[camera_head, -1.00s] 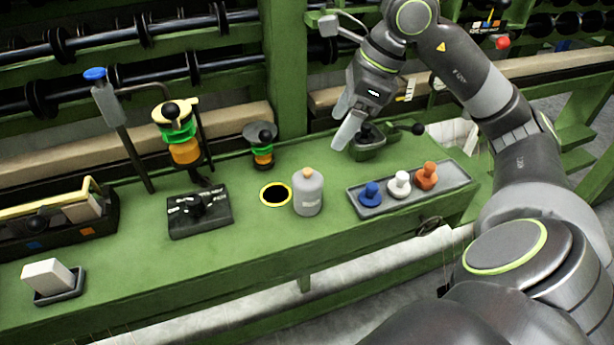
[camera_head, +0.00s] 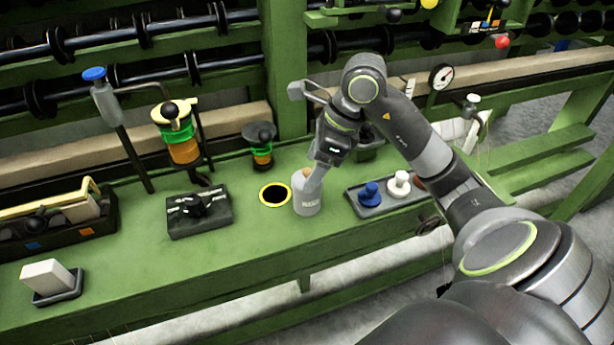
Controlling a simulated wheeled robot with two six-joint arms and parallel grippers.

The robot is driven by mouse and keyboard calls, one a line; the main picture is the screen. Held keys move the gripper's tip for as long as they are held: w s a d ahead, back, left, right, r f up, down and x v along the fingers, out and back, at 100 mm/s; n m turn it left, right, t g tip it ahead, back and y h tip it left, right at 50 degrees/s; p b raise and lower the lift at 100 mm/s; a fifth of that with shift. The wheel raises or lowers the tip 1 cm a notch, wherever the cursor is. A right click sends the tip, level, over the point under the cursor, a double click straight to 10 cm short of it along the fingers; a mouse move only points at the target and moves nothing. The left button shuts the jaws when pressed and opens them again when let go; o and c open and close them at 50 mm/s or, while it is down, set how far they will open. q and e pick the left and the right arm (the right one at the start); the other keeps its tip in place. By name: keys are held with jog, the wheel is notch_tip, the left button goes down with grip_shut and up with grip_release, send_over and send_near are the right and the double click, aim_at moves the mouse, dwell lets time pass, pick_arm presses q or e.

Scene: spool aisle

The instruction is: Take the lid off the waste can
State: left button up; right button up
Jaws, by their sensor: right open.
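A small light-grey can (camera_head: 306,205) with a rounded top stands on the green bench, just right of a yellow-ringed dark hole. An orange knob (camera_head: 306,173) shows at its top, partly hidden by my fingers. I take this to be the waste can; its label is too small to read. My right gripper (camera_head: 312,182) is open and points down at the top of the can, its fingers by the knob. I cannot tell whether they touch it. My left gripper is not in view.
The yellow-ringed hole (camera_head: 275,194) lies left of the can. A tray (camera_head: 378,207) with blue and white stamp-like pieces stands to the right, partly behind my arm. The bench front is clear.

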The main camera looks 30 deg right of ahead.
jog(key=shift+w+a+f, duration=0.15)
jog(key=shift+a+f, duration=0.05)
jog(key=shift+f, duration=0.5)
jog(key=c, duration=1.1)
jog(key=shift+c, duration=0.2)
